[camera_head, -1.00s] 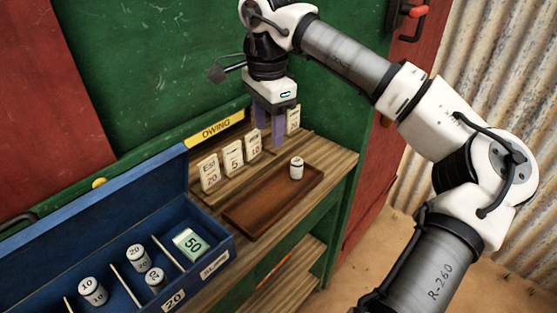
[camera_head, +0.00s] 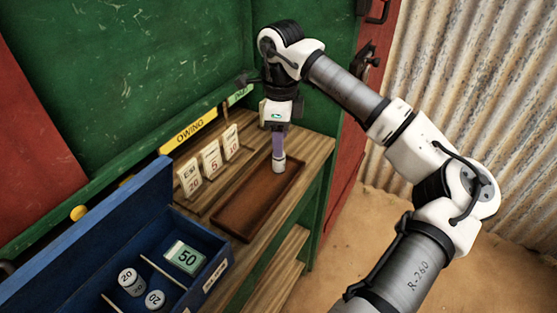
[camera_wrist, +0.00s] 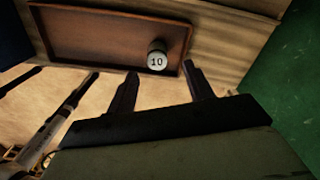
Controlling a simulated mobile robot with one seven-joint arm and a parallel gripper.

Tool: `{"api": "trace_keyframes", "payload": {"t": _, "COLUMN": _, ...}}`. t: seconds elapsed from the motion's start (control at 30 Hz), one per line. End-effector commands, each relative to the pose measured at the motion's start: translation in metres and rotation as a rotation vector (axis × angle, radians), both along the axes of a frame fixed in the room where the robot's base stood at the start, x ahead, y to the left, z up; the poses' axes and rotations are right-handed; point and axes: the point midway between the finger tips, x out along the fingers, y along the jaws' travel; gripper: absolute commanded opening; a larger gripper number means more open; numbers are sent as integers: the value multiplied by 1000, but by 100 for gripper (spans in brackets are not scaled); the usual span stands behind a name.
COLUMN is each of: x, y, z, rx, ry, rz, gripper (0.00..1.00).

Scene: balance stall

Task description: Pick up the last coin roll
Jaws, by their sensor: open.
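The coin roll (camera_head: 279,166) is a small white cylinder standing upright at the far end of the brown wooden tray (camera_head: 240,208). In the wrist view the coin roll (camera_wrist: 157,57) shows a dark side and a white end marked 10, near one corner of the tray (camera_wrist: 90,36). My gripper (camera_head: 279,152) points down over the roll in the head view and hides part of its top. In the wrist view my gripper (camera_wrist: 163,78) is open, its two dark fingers apart, with the roll beyond and between the tips. I cannot tell whether a finger touches it.
A blue box (camera_head: 207,239) at lower left holds rolls marked 20 (camera_head: 131,282) and a green-white pack marked 50 (camera_head: 185,257). Price cards (camera_head: 212,160) stand behind the tray, below the yellow OWING sign (camera_head: 189,131). The green wall (camera_head: 140,70) rises behind.

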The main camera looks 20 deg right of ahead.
Motion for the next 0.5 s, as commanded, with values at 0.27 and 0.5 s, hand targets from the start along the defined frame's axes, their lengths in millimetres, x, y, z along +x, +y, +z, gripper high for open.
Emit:
{"api": "trace_keyframes", "payload": {"t": 0.27, "x": -1, "y": 2, "z": -21, "rx": 3, "ry": 1, "rz": 2, "gripper": 52}}
{"api": "trace_keyframes", "payload": {"t": 0.5, "x": -3, "y": 4, "z": -54, "rx": 2, "ry": 0, "rz": 1, "gripper": 52}}
